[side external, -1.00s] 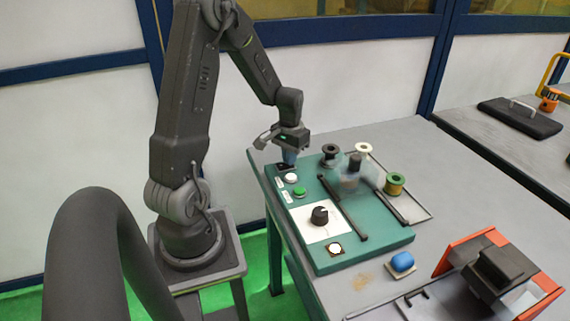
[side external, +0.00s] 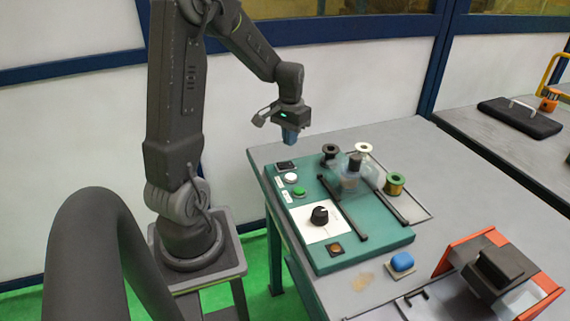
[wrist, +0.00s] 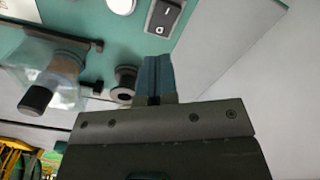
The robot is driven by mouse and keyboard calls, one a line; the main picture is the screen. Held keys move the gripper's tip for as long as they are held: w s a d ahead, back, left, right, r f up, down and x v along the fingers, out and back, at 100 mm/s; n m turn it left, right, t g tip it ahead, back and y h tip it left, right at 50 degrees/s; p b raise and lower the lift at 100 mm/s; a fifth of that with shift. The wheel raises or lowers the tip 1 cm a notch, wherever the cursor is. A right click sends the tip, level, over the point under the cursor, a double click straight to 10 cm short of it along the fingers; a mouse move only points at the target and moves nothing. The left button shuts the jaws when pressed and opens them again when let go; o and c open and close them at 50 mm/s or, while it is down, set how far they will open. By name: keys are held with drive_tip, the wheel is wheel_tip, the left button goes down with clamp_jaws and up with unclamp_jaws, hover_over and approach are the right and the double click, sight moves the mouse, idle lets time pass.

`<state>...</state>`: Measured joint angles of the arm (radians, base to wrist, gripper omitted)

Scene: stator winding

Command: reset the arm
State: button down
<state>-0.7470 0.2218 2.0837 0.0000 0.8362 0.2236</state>
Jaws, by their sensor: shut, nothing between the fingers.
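My gripper (side external: 290,138) hangs above the back left corner of the green panel (side external: 372,248), clear of it, with its fingers pointing down. Its blue fingertips (wrist: 157,75) are together with nothing between them. On the panel are a black rocker switch (side external: 286,165), a white button (side external: 291,178), a green button (side external: 299,191), a black knob (side external: 319,215) on a white plate and an amber square button (side external: 335,249). The rocker switch (wrist: 163,17) also shows in the wrist view, beyond the fingertips.
Black (side external: 330,152), white (side external: 363,149) and green-yellow (side external: 394,184) spools stand around a clear-covered winding unit (side external: 353,172) with black bars beside it. A blue block (side external: 402,261) and an orange-sided fixture (side external: 478,243) are at the front right. The space around my gripper is free.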

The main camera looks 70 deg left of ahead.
drive_tip(key=shift+r, duration=0.3)
drive_tip(key=shift+d+r, duration=0.15)
drive_tip(key=s+d+r+m+t+y, duration=0.1)
drive_tip(key=d+r+m, duration=0.1)
drive_tip(key=d+r, duration=0.35)
drive_tip(key=d+r+m+t, duration=0.1)
drive_tip(key=d+r+t, duration=0.15)
drive_tip(key=d, duration=0.65)
drive_tip(key=s+d+r+m+t+h, duration=0.1)
drive_tip(key=s+d+r+m+t, duration=0.1)
drive_tip(key=s+d, duration=0.6)
wheel_tip(320, 180, up, 2)
drive_tip(key=d+m, duration=0.1)
drive_tip(key=d, duration=0.1)
drive_tip(key=shift+d+r, duration=0.15)
drive_tip(key=shift+d, duration=0.15)
